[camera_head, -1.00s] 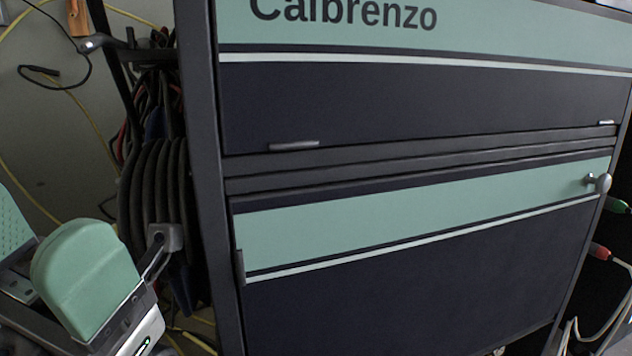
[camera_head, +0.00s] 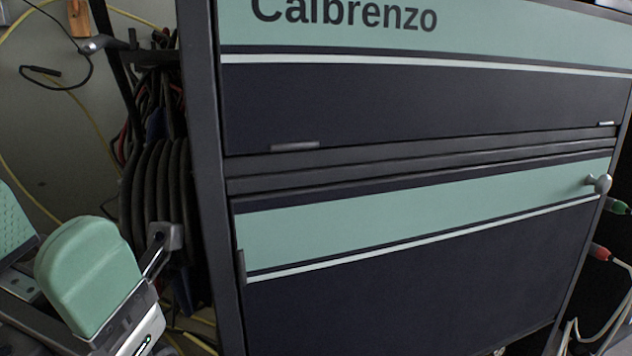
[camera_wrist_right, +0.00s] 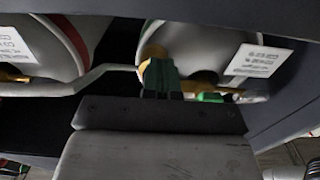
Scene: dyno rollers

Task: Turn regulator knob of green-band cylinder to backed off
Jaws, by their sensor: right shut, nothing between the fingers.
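In the right wrist view, the green-band cylinder (camera_wrist_right: 205,45) hangs large at upper right, with a white label and a green stripe on its left edge. A brass valve part (camera_wrist_right: 152,52) shows at its neck. My right gripper (camera_wrist_right: 161,76) is shut and empty, its dark green fingers overlapping the brass part; contact cannot be told. A small green part (camera_wrist_right: 210,97) lies right of the fingers, perhaps the regulator knob; its setting is unreadable.
A red-band cylinder (camera_wrist_right: 45,45) stands left of the green-band one, with a pale bar (camera_wrist_right: 95,78) across. The head view shows a dark cabinet (camera_head: 400,270), a cable reel (camera_head: 155,195) beside it, and red and green connectors (camera_head: 600,252) at right.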

